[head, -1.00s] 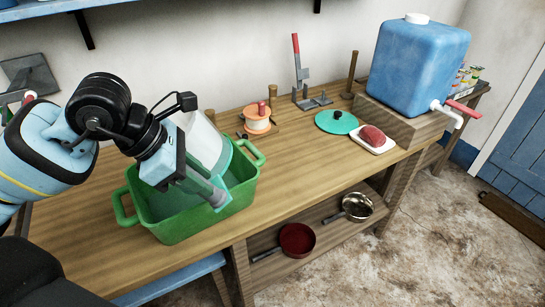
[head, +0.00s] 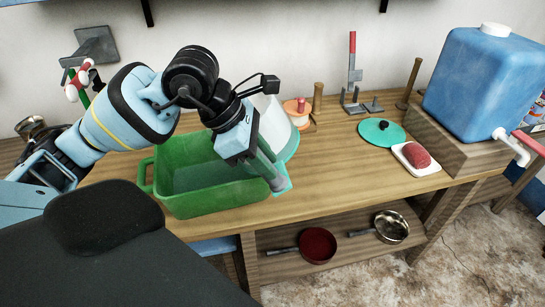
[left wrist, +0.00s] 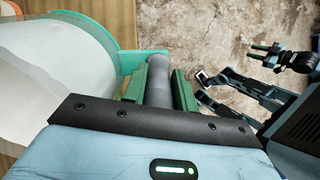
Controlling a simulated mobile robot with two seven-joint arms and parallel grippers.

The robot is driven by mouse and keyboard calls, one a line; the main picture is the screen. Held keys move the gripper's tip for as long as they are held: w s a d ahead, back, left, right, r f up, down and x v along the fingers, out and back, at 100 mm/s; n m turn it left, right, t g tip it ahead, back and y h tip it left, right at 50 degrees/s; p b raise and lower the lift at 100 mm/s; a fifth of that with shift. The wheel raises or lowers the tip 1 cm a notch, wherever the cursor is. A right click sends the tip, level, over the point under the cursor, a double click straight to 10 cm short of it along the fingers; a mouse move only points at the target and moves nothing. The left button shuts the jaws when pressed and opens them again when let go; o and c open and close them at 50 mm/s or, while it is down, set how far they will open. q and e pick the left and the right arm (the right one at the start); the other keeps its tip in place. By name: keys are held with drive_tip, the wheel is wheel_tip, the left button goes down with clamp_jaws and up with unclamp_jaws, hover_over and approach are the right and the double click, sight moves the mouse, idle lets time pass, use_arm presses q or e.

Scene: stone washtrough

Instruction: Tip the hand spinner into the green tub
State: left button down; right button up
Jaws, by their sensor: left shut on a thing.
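The hand spinner has a whitish bowl (head: 273,125), a teal rim and a grey handle. My left gripper (head: 272,177) is shut on the grey handle. In the left wrist view the handle (left wrist: 160,82) sits between the green finger pads, with the teal rim and white bowl (left wrist: 45,75) to the left. The spinner looks tilted, beside the right end of the green tub (head: 205,203); I cannot tell if it overlaps the tub. The tub stands on the bench, its right end partly hidden by my gripper. My right gripper (left wrist: 264,48) shows small in the left wrist view; its opening is unclear.
A teal lid (head: 382,133), a white tray (head: 407,158) with a red item and a blue water tank (head: 490,80) stand to the right. A spool (head: 297,110) is behind the spinner. Two pans (head: 317,243) lie on the lower shelf. The bench (head: 335,170) is clear right of the spinner.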

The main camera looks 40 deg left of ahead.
use_arm(q)
drive_tip(key=shift+r, duration=0.1)
use_arm(e)
drive_tip(key=shift+s+a+r, duration=0.1)
use_arm(q)
drive_tip(key=shift+w+d+f+g+y+p, duration=0.3)
drive_tip(key=shift+g+y+p, duration=0.3)
drive_tip(key=shift+y+p, duration=0.3)
drive_tip(key=shift+f+g+y+p, duration=0.3)
drive_tip(key=shift+f+g, duration=0.1)
drive_tip(key=shift+f, duration=0.2)
drive_tip(key=shift+f+y, duration=0.3)
drive_tip(key=shift+f, duration=0.15)
use_arm(e)
drive_tip(key=shift+t, duration=0.4)
drive_tip(key=shift+w+r, duration=0.65)
drive_tip(key=shift+r, duration=0.2)
drive_tip(key=shift+w+r, duration=0.6)
drive_tip(key=shift+r, duration=0.2)
use_arm(q)
drive_tip(key=shift+s+d, duration=0.1)
use_arm(e)
drive_tip(key=shift+s+d, duration=0.15)
drive_tip(key=shift+d, duration=0.05)
